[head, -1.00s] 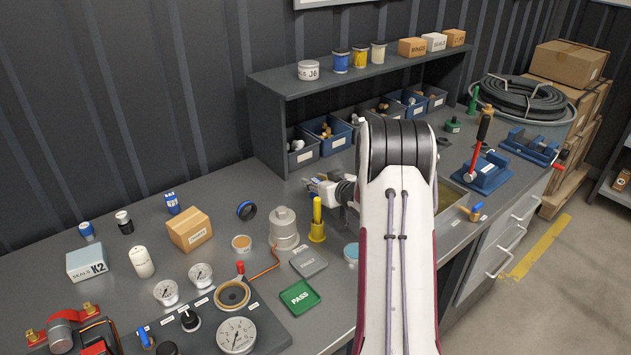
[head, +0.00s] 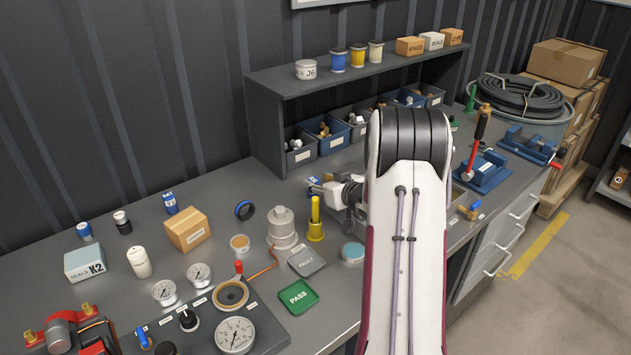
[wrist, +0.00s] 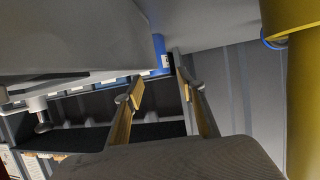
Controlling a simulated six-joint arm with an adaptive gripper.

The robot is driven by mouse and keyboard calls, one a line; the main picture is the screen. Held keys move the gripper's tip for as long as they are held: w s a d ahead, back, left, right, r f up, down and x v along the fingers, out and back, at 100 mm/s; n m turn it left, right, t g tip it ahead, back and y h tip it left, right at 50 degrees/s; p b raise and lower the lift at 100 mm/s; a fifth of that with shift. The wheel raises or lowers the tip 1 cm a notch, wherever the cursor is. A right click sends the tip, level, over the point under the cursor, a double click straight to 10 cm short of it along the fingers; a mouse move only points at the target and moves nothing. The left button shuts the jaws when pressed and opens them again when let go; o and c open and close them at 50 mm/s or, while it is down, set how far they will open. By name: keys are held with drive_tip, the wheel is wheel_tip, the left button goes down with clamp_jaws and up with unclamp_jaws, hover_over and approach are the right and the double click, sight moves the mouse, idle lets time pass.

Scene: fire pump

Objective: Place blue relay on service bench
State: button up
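My gripper (head: 328,188) is low over the service bench (head: 215,288), left of my arm and behind the yellow post. A small blue block with a white label (head: 313,186), which looks like the blue relay, is at its fingertips. In the wrist view the same-looking blue block (wrist: 160,54) shows in the gap between the two fingers of my gripper (wrist: 161,84). The fingers stand apart, with room on both sides of it, and no grip shows. I cannot tell its exact depth. Another blue labelled block (head: 170,203) stands farther left on the bench.
A yellow post (head: 315,217) and a grey stepped cylinder (head: 282,228) stand close in front of my gripper. The shelf unit (head: 268,130) with bins is behind it. A blue ring (head: 244,210) and a cardboard box (head: 187,230) lie to the left. Bare bench lies between ring and shelf.

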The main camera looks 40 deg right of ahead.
drive_tip(key=v, duration=0.8)
idle(0.7)
drive_tip(key=s+a+r+g+h, duration=0.1)
drive_tip(key=s+a+r+g, duration=0.15)
drive_tip(key=a+r, duration=0.5)
drive_tip(key=s+a+r+g+h, duration=0.1)
drive_tip(key=s+a+r, duration=0.3)
drive_tip(key=a+r, duration=0.3)
drive_tip(key=s+a+f+n+g+y, duration=0.1)
drive_tip(key=s+a+g+y, duration=0.3)
drive_tip(key=s+a, duration=1.8)
drive_tip(key=shift+s+a+f+n, duration=0.4)
drive_tip(key=shift+s+f, duration=0.1)
drive_tip(key=shift+s, duration=0.6)
